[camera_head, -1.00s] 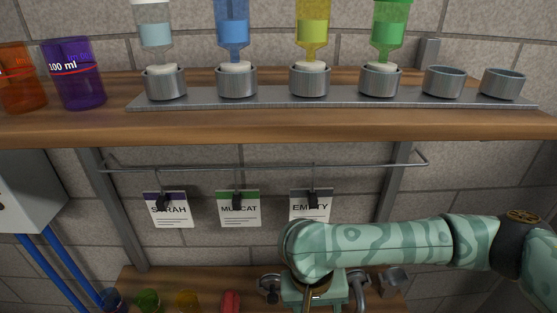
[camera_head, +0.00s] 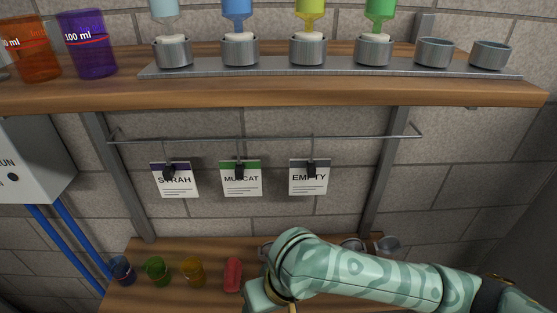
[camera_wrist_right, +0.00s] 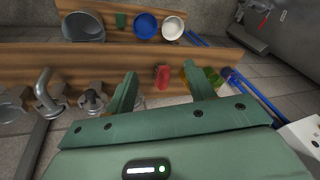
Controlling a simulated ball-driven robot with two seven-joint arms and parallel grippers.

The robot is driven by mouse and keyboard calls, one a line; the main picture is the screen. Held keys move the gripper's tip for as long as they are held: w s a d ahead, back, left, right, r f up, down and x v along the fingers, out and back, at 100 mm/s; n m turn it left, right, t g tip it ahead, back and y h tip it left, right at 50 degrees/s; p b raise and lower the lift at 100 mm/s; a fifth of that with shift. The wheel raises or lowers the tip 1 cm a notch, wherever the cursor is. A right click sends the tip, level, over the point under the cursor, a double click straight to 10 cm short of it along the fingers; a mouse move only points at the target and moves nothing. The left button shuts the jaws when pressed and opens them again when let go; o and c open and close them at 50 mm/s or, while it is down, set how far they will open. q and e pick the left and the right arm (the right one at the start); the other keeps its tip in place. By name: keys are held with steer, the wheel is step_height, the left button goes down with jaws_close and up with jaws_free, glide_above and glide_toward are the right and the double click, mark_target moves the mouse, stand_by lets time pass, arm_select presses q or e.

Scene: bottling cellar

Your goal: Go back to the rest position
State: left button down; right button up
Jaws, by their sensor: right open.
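My right arm comes in from the right in the head view, its wrist low at the bottom centre over the wooden counter (camera_head: 215,297). In the right wrist view my right gripper (camera_wrist_right: 160,80) is open, its two green fingers apart with nothing held. A red object (camera_wrist_right: 162,77) shows between the fingers in that view, farther off on the counter; it also shows in the head view (camera_head: 233,274), left of my wrist. The fingers are hidden or out of frame in the head view. My left gripper is not in view.
On the counter stand a blue cup (camera_head: 122,270), a green cup (camera_head: 157,270) and a yellow cup (camera_head: 193,271). Above, a shelf (camera_head: 300,94) bears a metal rack (camera_head: 330,67) with bottles and a purple beaker (camera_head: 90,45). Cards hang from a rail (camera_head: 350,137) between.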

steer(key=w+d+t, duration=0.3)
steer(key=d+t, duration=0.3)
steer(key=d, duration=0.3)
steer(key=s+d+f+n+h, duration=0.1)
steer(key=s+d+h, duration=0.3)
steer(key=d, duration=0.8)
steer(key=s+d+f+n+h, duration=0.15)
steer(key=s+d+h, duration=0.25)
steer(key=d, duration=0.7)
steer(key=s+a+f+g+y+b, duration=0.15)
steer(key=f+b, duration=0.25)
steer(key=f, duration=1.3)
steer(key=s+a+f+g+y+b, duration=0.1)
steer(key=a+f+b, duration=0.3)
steer(key=f, duration=1.2)
steer(key=s+f+m+g+y+b, duration=0.1)
steer(key=s+f+b, duration=0.3)
steer(key=s+f, duration=0.6)
steer(key=s+d+f+m+g+y+b, duration=0.1)
steer(key=s+f+b, duration=0.4)
steer(key=s+f, duration=0.6)
step_height(320, 180, down, 6)
steer(key=shift+s+r+m+g, duration=0.1)
steer(key=shift+s+m+g, duration=0.2)
steer(key=shift+m+g, duration=0.55)
